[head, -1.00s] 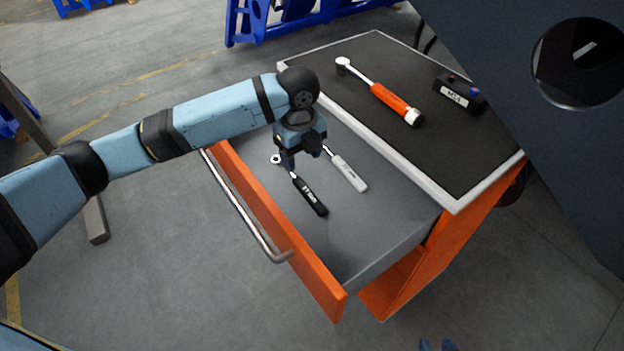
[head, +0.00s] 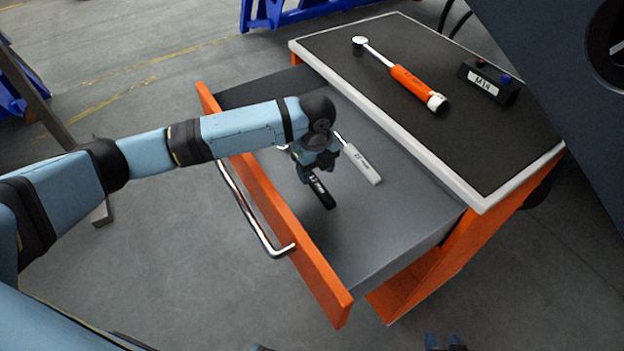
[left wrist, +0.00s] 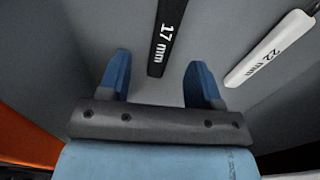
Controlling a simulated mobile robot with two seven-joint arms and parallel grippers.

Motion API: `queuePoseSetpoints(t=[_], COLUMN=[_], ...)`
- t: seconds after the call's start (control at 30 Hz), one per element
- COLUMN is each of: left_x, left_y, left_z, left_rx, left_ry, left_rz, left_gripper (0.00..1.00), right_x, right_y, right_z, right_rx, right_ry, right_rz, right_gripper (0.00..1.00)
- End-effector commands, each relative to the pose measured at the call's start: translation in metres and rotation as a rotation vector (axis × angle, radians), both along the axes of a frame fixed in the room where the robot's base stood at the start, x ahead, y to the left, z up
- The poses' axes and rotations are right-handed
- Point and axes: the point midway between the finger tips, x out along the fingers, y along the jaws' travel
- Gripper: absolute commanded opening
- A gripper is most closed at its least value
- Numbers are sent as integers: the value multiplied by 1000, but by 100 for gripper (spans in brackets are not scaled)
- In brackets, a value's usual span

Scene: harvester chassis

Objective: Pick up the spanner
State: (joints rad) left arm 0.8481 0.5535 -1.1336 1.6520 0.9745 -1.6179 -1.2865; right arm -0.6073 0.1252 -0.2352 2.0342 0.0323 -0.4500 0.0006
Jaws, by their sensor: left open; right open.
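Two spanners lie in the open drawer (head: 400,235). One has a black handle marked 17 mm (head: 321,194); the other has a light grey handle (head: 362,166), marked 22 mm in the left wrist view (left wrist: 272,48). My left gripper (head: 315,175) is open and empty, pointing down over the black spanner and hiding part of it. In the left wrist view, the black handle (left wrist: 168,38) runs between the open fingers of my left gripper (left wrist: 159,65); I cannot tell the exact height gap. My right gripper (head: 445,342) shows only its tips at the bottom edge, open.
The cart's dark top (head: 440,125) carries an orange-handled tool (head: 412,85) and a black box marked M14 (head: 487,82). The orange drawer front (head: 322,285) with its metal handle (head: 250,215) stands nearby. A dark panel fills the upper right. The drawer's near part is clear.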

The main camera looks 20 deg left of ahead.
Motion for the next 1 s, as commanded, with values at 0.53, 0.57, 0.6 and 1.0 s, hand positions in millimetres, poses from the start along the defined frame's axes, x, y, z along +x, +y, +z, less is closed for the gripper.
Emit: queuePoseSetpoints(t=[0.53, 0.57, 0.6, 1.0], left_x=[1, 1, 1, 2], left_y=[-4, -4, -4, -4], left_z=[-51, -51, -51, -50], left_rx=[1, 1, 1, 1], left_ry=[1, 1, 1, -1], left_rz=[0, 0, 0, 0], left_gripper=[58, 58, 58, 0], right_x=[1, 1, 1, 0], right_y=[-1, -1, -1, 0], right_z=[-2, -2, -2, -3], right_rx=[0, 0, 0, 1], right_ry=[1, 1, 1, 4], right_rz=[-4, -4, -4, -2], right_gripper=[41, 41, 41, 41])
